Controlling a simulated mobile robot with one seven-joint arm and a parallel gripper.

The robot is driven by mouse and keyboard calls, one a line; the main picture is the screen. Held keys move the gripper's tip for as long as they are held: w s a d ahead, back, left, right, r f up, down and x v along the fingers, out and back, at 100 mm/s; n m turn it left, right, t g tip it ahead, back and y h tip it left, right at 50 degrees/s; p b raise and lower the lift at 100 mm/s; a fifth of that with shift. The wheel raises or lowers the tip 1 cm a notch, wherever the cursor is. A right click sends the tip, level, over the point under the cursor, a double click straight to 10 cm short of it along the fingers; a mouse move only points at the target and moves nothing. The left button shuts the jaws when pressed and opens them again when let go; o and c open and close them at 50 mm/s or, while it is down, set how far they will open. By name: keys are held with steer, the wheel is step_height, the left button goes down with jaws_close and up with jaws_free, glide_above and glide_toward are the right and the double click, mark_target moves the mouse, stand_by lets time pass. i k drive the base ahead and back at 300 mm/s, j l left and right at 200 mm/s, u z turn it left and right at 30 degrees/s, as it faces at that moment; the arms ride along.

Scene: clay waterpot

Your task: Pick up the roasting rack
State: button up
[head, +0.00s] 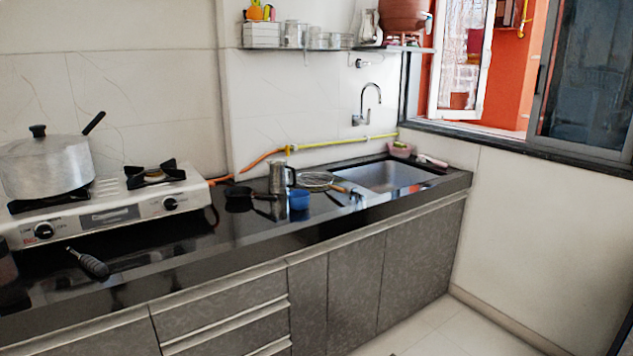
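A wire rack (318,181), which looks like the roasting rack, lies on the black counter just left of the sink. A brownish handle (340,189) seems to extend from it toward the right. It sits behind a blue cup (299,199) and to the right of a steel jug (277,178). The rack is small in the head view, so its fine shape is hard to tell. My gripper is not in view.
The counter (245,238) has bare room in front of the rack. A dark pan (239,198) is left of the jug. The sink (383,177) is to the right. A stove (120,203) with a pot (47,166) stands left. Floor (435,332) shows at lower right.

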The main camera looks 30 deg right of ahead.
mark_target(335, 188)
steer(key=i+l+z, duration=0.2)
steer(key=z, duration=0.25)
steer(key=i+l+z, duration=0.2)
steer(key=z, duration=0.25)
steer(key=i+l+z, duration=0.15)
steer(key=i, duration=0.5)
steer(key=i+l+z, duration=0.15)
steer(key=i, duration=0.45)
steer(key=i+j, duration=0.2)
steer(key=i, duration=0.3)
steer(key=i+j, duration=0.2)
steer(key=j, duration=0.25)
